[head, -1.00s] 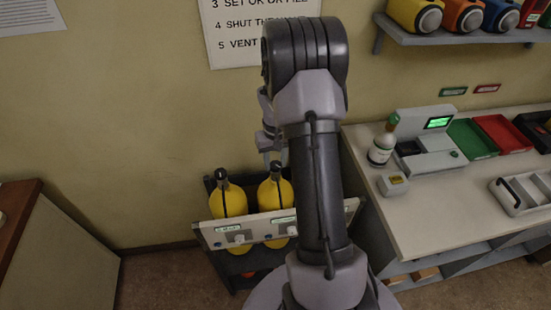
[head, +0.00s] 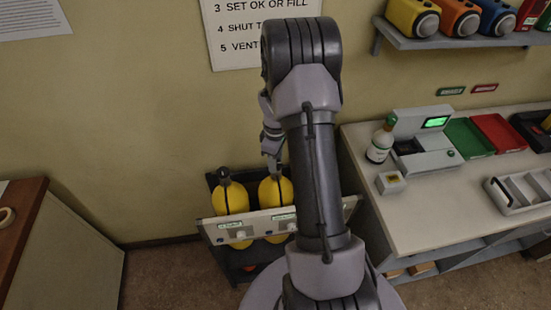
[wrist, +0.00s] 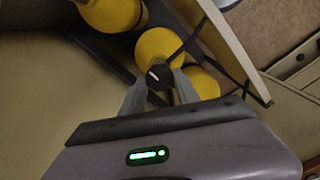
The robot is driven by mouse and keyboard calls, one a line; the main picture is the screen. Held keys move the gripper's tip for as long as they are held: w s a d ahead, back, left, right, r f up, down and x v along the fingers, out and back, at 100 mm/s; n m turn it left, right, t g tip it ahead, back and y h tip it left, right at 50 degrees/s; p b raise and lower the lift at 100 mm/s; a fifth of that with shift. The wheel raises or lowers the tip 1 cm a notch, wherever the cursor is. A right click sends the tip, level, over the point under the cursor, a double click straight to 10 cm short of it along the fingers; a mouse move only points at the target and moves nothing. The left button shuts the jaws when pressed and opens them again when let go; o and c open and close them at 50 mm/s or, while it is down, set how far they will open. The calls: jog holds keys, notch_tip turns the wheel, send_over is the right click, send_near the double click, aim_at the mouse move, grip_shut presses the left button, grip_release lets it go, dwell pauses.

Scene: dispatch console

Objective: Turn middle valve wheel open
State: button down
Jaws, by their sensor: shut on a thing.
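Yellow cylinders stand in a dark rack (head: 240,272) behind a pale front panel (head: 237,234). In the head view the left cylinder (head: 229,200) and the middle cylinder (head: 275,192) show. A third is hidden behind my arm there, but several yellow bodies show in the wrist view. My gripper (wrist: 159,82) is shut on the black middle valve wheel (wrist: 157,75), one finger on each side. The wheel has a short white mark, slanted in the wrist view. In the head view my gripper (head: 273,160) is at the middle cylinder's top, and the wheel is hardly visible.
The left cylinder's black valve (head: 223,174) stands close beside my gripper. A wooden cabinet (head: 60,250) is at left. The wall is behind the rack.

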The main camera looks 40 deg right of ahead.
jog(key=shift+n, duration=1)
jog(key=c, duration=0.9)
grip_release()
notch_tip(320, 180, up, 18)
jog(key=p, duration=0.4)
jog(key=shift+f, duration=0.25)
